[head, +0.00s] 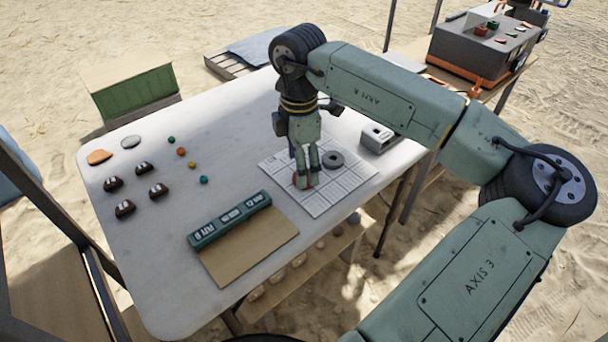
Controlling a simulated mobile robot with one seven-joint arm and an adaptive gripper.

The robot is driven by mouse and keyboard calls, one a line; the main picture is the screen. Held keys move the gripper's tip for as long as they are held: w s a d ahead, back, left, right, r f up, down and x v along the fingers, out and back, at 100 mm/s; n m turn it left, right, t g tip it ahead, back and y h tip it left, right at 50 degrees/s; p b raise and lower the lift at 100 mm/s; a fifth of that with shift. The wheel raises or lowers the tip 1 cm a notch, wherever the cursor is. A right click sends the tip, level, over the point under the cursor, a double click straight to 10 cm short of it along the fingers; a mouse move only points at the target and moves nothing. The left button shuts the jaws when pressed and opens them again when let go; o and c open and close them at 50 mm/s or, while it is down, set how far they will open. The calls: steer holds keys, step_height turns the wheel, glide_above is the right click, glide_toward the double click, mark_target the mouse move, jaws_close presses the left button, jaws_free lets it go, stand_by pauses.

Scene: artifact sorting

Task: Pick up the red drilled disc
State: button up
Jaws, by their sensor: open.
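The red drilled disc (302,182) lies on a white gridded board (325,190) on the table. Fingers in front of it hide part of it, and I cannot see its hole. My gripper (306,170) points down at the disc, with its fingertips close around or just above it. The jaws are open; whether a finger touches the disc is too small to tell.
A dark grey ring (333,160) lies right beside my gripper on the board. A grey box-like device (379,137) stands behind right. A green labelled block (230,218) and brown board (248,245) are in front left. Small beads (182,152) and dark pieces (159,190) lie left.

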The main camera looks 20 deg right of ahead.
steer(key=shift+f, duration=1.6)
steer(key=shift+c, duration=0.3)
steer(key=c, duration=1.2)
steer(key=shift+r, duration=0.1)
